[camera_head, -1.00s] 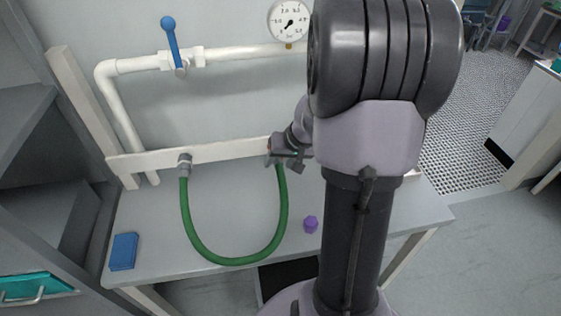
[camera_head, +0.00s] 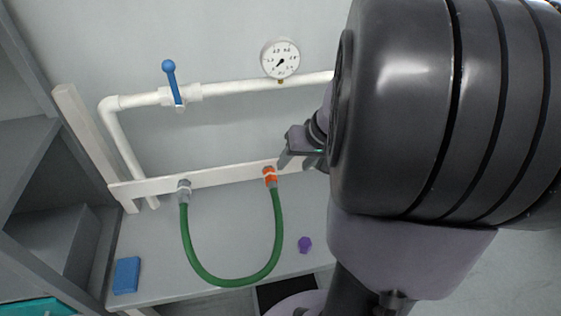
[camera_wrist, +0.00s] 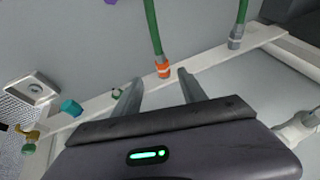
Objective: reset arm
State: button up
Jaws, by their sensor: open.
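My gripper (camera_wrist: 160,88) is open and empty in the wrist view, its two fingers apart with the orange hose connector (camera_wrist: 163,70) showing beyond the gap between their tips. In the head view the gripper (camera_head: 286,160) is partly hidden behind my arm, just right of the orange connector (camera_head: 270,176) and apart from it. The connector sits on the white rail (camera_head: 225,175) at the right end of the green hose (camera_head: 230,281). The hose's left end is at a grey connector (camera_head: 184,188) on the same rail.
A white pipe with a blue-handled valve (camera_head: 171,80) and a pressure gauge (camera_head: 280,60) runs along the wall above. A blue block (camera_head: 126,275) and a purple piece (camera_head: 305,244) lie on the bench. A grey shelf (camera_head: 45,230) stands at the left.

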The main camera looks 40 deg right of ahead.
jog(key=w+a+r+n+b, duration=0.1)
jog(key=a+r+n+b, duration=0.15)
jog(key=a, duration=1.15)
jog(key=s+a+f+y+b, duration=0.1)
jog(key=s+a+b, duration=0.1)
jog(key=s+a, duration=0.2)
jog(key=s+a+f+y+b, duration=0.1)
jog(key=s+a, duration=0.3)
jog(key=a, duration=0.7)
jog(key=shift+s+a+b, duration=0.2)
jog(key=shift+s+b, duration=0.1)
jog(key=shift+b, duration=0.05)
